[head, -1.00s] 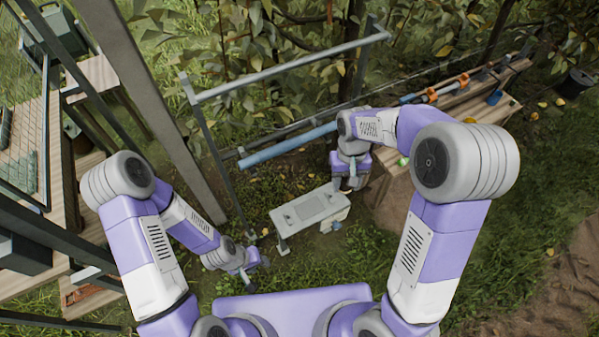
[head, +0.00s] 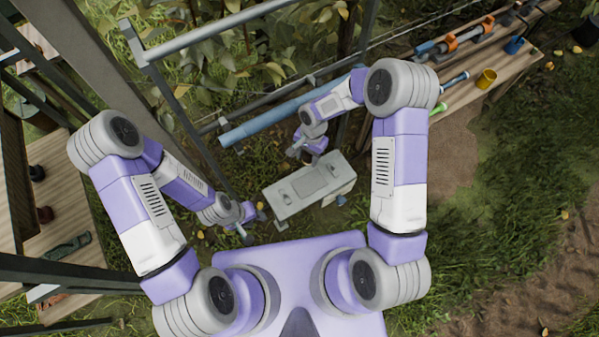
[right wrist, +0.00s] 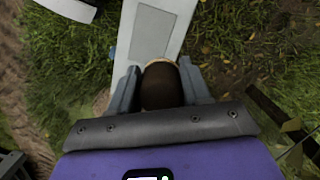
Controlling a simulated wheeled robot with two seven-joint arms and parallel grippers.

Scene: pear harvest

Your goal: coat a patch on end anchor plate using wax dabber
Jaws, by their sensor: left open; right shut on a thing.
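The end anchor plate (head: 280,203) is a pale grey flat plate standing low over the grass, with a darker rectangular patch (head: 318,180) on its face. The plate (right wrist: 178,12) and the patch (right wrist: 151,32) also show at the top of the right wrist view. My right gripper (right wrist: 160,66) is shut on the wax dabber (right wrist: 161,90), a dark brown rounded thing with a pale rim at its far end. Whether the dabber touches the plate cannot be told. In the head view my right gripper (head: 298,153) is by the plate's far edge. My left gripper (head: 247,232) is open and empty, left of the plate.
A blue pipe (head: 290,108) and grey rails run behind the plate, before leafy branches. A wooden bench (head: 500,62) at the upper right holds a yellow cup (head: 487,80), a blue cup (head: 515,45) and tools. Wooden shelves stand at left. Grass at right is open.

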